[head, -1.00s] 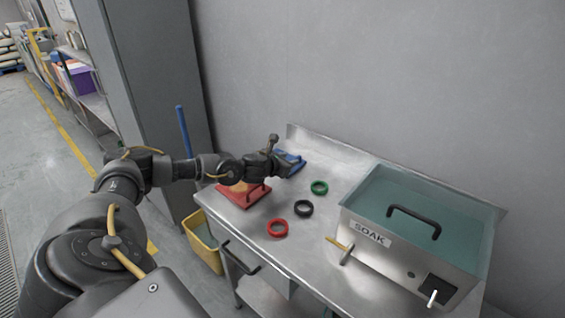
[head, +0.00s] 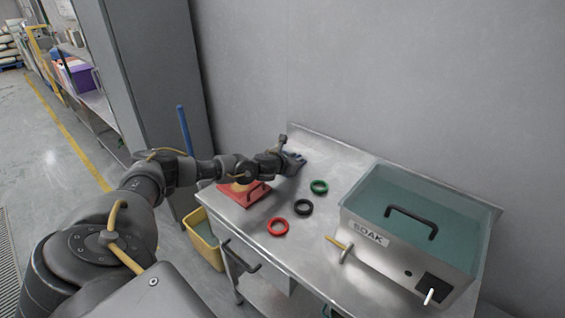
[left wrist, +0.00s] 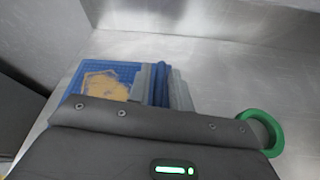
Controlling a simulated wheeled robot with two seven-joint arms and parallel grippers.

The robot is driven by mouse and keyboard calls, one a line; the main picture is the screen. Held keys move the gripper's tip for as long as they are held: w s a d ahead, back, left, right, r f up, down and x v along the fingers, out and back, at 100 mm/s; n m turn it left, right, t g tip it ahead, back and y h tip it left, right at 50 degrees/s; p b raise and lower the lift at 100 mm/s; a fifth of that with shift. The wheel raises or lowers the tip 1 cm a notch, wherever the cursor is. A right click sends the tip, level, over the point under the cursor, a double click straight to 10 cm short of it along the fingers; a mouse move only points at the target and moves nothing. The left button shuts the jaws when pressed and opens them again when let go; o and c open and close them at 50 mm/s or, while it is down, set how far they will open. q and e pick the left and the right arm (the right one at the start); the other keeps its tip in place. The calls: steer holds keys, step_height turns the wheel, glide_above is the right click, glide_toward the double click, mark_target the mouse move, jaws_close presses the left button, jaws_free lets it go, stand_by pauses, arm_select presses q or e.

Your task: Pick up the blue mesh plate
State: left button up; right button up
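The blue mesh plate (left wrist: 112,68) lies at the far left end of the steel table, with a tan patch on its mesh and a raised blue bar handle (left wrist: 160,84). In the head view my left gripper (head: 292,158) is over the plate and hides most of it. In the left wrist view its grey fingers (left wrist: 160,88) stand on either side of the handle, very close to it. I cannot tell whether they press on it. My right gripper is not in view.
A red plate (head: 254,193) with a handle lies in front of the blue one. Green (head: 319,187), black (head: 302,207) and red (head: 277,227) rings lie to the right. The SOAK tank (head: 455,262) fills the table's right side. A yellow bin (head: 205,240) stands at the left front.

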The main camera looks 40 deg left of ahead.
arm_select(q)
jaws_close()
steer(key=shift+r, duration=0.45)
step_height(320, 180, up, 2)
steer(key=shift+r, duration=0.2)
steer(key=s+d+r+b, duration=0.1)
steer(key=s+d+r, duration=0.6)
steer(key=s+r, duration=0.3)
steer(key=shift+s+d, duration=0.25)
steer(key=shift+s, duration=0.7)
